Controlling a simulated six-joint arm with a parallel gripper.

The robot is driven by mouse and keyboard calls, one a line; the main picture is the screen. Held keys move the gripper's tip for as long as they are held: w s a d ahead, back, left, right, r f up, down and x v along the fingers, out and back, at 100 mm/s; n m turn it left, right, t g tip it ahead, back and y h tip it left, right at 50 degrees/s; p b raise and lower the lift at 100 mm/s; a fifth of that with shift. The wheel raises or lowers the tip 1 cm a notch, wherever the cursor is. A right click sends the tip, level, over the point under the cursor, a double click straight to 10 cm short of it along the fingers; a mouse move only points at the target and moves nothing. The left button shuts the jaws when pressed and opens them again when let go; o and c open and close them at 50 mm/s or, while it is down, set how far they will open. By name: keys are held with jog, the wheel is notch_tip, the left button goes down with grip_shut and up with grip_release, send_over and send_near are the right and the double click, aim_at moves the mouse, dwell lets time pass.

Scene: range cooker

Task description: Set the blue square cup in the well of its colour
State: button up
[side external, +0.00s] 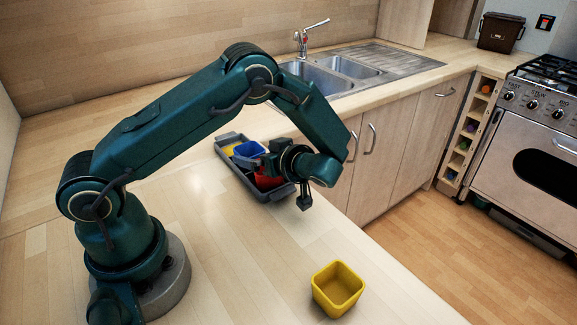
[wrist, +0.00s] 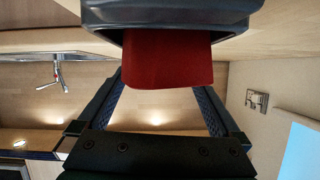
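The blue square cup (side external: 249,153) stands in the grey tray (side external: 226,138), between a yellow patch (side external: 230,149) and a red piece (side external: 267,180). Its base is hidden, so I cannot tell how fully it is seated. My gripper (side external: 294,172) is over the tray's near right end, to the right of the blue cup and apart from it. The blue cup is not visible in the wrist view.
A yellow square cup (side external: 338,289) stands on the counter near the front edge. The wooden counter (side external: 225,240) between it and the arm is clear. A sink (side external: 318,78) with a tap (side external: 304,40) lies behind the tray. The cooker (side external: 535,125) is at the far right.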

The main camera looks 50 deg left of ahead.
jog(key=shift+r, duration=0.1)
jog(key=v, duration=1.1)
jog(key=s+d+r+m+t+h, duration=0.2)
jog(key=s+r+m+t+h, duration=0.1)
jog(key=s+m+h, duration=0.3)
jog(key=s+d+r+m+t+h, duration=0.3)
jog(key=s+r+m+h, duration=0.2)
jog(key=m, duration=0.6)
jog(key=s+h, duration=0.2)
jog(key=shift+s+d+h, duration=0.3)
